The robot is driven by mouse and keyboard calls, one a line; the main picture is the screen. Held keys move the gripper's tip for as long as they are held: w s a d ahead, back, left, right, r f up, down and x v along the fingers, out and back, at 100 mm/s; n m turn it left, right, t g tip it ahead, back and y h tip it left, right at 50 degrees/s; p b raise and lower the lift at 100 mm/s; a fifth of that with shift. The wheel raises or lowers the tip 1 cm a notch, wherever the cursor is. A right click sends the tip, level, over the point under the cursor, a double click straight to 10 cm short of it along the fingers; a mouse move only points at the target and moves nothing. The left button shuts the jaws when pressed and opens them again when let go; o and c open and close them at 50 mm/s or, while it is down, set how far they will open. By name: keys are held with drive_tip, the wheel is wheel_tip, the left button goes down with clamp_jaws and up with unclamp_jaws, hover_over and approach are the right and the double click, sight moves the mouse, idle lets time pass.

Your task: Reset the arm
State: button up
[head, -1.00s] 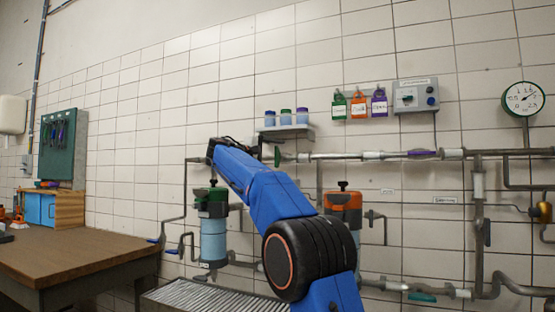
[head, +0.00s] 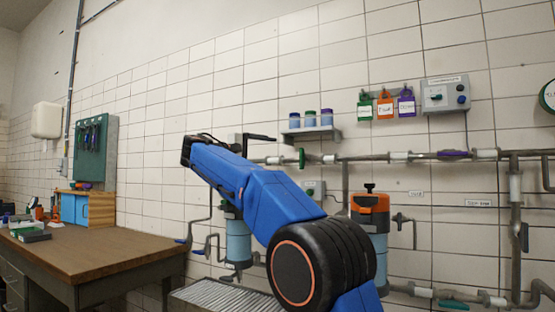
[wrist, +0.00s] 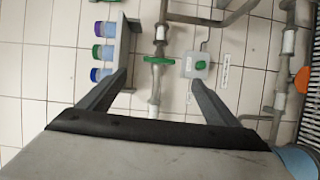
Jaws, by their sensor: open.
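My gripper (wrist: 158,80) is open and empty in the wrist view, its two dark fingers spread apart in front of the tiled wall. Between and beyond the fingers are a pipe with a green valve handle (wrist: 159,60) and a grey box with a green knob (wrist: 196,64). Nothing lies between the fingertips. In the head view my blue arm reaches up and to the left from the bottom, and covers part of the pipes and a blue canister (head: 238,240).
A wall shelf (head: 312,134) holds small jars. Coloured tags (head: 385,103) and a control box (head: 446,95) hang to its right. An orange-topped canister (head: 370,210) stands right of my arm. A wooden workbench (head: 100,253) is at left. A slatted grate (head: 225,298) lies below.

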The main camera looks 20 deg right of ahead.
drive_tip(key=shift+s+a, duration=0.1)
drive_tip(key=shift+a, duration=0.35)
drive_tip(key=s+d+f+n+y, duration=0.15)
drive_tip(key=s+f+y, duration=0.25)
drive_tip(key=s+f, duration=0.7)
drive_tip(key=s+d+f+y, duration=0.3)
drive_tip(key=s+f+y, duration=0.2)
drive_tip(key=s+f, duration=0.6)
drive_tip(key=s+a+f+m+y, duration=0.1)
drive_tip(key=s+a+f+y, duration=0.1)
drive_tip(key=s+f, duration=0.6)
drive_tip(key=s+a+f+m+y, duration=0.2)
drive_tip(key=s+f, duration=0.7)
drive_tip(key=f, duration=0.5)
drive_tip(key=s+a+f+m+y, duration=0.1)
drive_tip(key=s+a+f+y, duration=0.3)
drive_tip(key=f, duration=0.8)
drive_tip(key=s+a, duration=0.2)
drive_tip(key=s, duration=0.2)
drive_tip(key=shift+s, duration=0.25)
